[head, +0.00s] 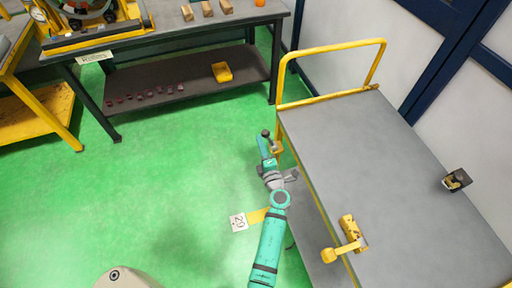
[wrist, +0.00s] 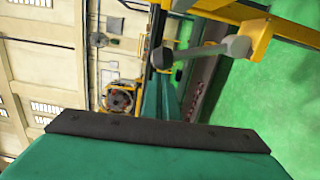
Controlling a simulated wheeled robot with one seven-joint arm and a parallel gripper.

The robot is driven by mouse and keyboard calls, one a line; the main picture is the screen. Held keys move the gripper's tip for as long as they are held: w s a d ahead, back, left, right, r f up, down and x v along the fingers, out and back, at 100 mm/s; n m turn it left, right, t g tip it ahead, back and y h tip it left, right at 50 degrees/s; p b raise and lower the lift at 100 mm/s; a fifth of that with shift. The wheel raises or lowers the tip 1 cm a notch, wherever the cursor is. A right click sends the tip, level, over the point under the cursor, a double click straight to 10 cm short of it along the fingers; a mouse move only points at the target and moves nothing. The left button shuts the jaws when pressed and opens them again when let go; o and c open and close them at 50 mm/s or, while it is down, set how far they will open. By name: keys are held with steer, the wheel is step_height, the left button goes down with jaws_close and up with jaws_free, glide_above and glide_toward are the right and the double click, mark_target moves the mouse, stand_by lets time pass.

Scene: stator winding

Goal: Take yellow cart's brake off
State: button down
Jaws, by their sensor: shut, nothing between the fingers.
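The yellow cart (head: 390,150) stands at the right in the head view, with a grey deck and a yellow push handle (head: 330,48) at its far end. A grey lever with a dark round knob (head: 266,133) sticks out by the cart's far left corner; I take it for the brake lever. My gripper (head: 265,148) is shut and empty, close to the lever at the cart's left side. I cannot tell whether they touch. The fingertips are not clear in the wrist view.
Green floor (head: 170,180) to the left is clear.

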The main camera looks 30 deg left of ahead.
steer(key=shift+w+d+r, duration=0.45)
steer(key=shift+w+d, duration=0.15)
steer(key=shift+w, duration=0.05)
steer(key=shift+w+d+r, duration=0.4)
steer(key=shift+w+d, duration=0.15)
steer(key=shift+w, duration=0.05)
steer(key=shift+w+d+r, duration=0.1)
steer(key=shift+w+d, duration=0.05)
steer(key=shift+w, duration=0.05)
glide_toward(268, 132)
steer(key=s, duration=0.6)
steer(key=shift+a+r, duration=0.3)
steer(key=shift+r, duration=0.05)
steer(key=shift+s, duration=0.15)
